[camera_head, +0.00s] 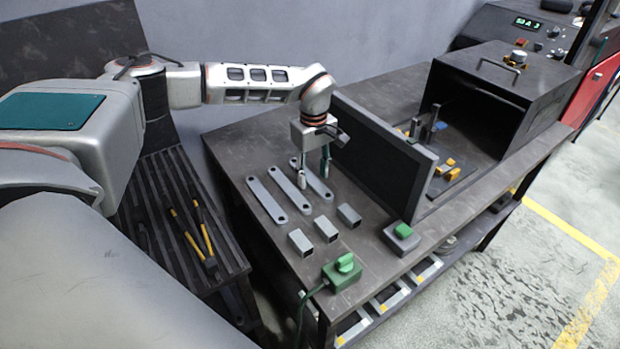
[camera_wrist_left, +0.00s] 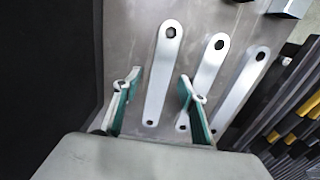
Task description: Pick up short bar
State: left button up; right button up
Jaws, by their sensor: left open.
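Three flat grey bars with a hole at each end lie side by side on the dark bench: a left bar (camera_head: 266,200), a middle bar (camera_head: 290,190) and a right bar (camera_head: 320,188). My left gripper (camera_head: 314,174) is open and points down over the right bar, hiding part of it. In the left wrist view, this bar (camera_wrist_left: 163,75) lies between the open fingers (camera_wrist_left: 158,80), with nothing gripped. The middle bar (camera_wrist_left: 212,75) and the left bar (camera_wrist_left: 243,88) lie to its right there. The right gripper is not in view.
Three short grey blocks, one of them here (camera_head: 325,229), sit in front of the bars. A dark upright panel (camera_head: 380,150) stands close to the right of the gripper. A green-topped switch box (camera_head: 343,272) and a green button box (camera_head: 402,237) are near the front edge.

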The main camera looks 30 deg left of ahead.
pick_arm(q)
jog(key=shift+f, duration=0.4)
grip_shut()
